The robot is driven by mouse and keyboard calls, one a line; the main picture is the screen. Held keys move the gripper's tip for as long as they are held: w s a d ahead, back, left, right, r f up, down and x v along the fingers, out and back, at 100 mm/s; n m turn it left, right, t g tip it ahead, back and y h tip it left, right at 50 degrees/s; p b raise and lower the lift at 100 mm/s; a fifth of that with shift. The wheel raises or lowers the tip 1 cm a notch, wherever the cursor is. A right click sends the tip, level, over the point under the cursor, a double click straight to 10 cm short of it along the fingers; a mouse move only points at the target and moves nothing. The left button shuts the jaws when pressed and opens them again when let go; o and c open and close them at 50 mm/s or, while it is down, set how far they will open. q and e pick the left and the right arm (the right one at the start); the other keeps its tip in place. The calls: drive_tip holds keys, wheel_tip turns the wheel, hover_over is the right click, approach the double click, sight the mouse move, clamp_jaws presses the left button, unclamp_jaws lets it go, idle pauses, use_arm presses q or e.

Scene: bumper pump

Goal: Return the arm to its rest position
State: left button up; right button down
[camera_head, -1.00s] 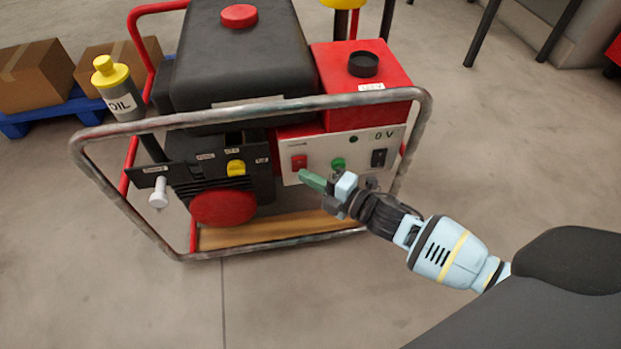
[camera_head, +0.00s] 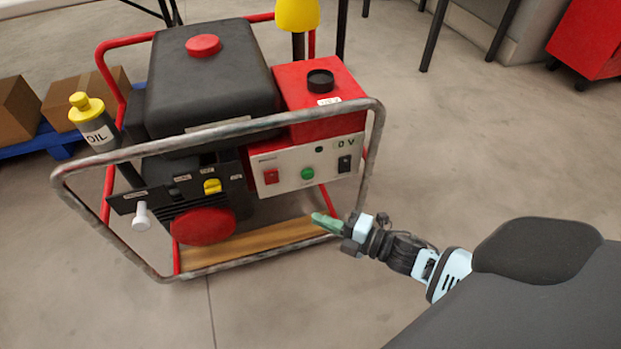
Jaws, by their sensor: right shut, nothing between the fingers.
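My right gripper (camera_head: 326,223) comes in from the lower right. Its green fingers are shut and empty. It hangs in front of the generator's (camera_head: 218,90) lower right corner, below the control panel, and appears apart from the panel. The panel (camera_head: 325,158) carries a red switch (camera_head: 270,176), a green button (camera_head: 307,173), a black switch (camera_head: 344,164) and a display reading 0 V. My left gripper is not in view.
The generator's grey tube frame (camera_head: 372,150) stands close to my right gripper. An oil bottle (camera_head: 97,133) with a yellow cap is at the left. Boxes (camera_head: 14,110) sit on a blue pallet (camera_head: 50,146). The floor (camera_head: 460,150) to the right is clear.

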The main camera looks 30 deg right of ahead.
drive_tip(key=shift+s+d, duration=0.15)
drive_tip(key=shift+s, duration=0.1)
idle(0.3)
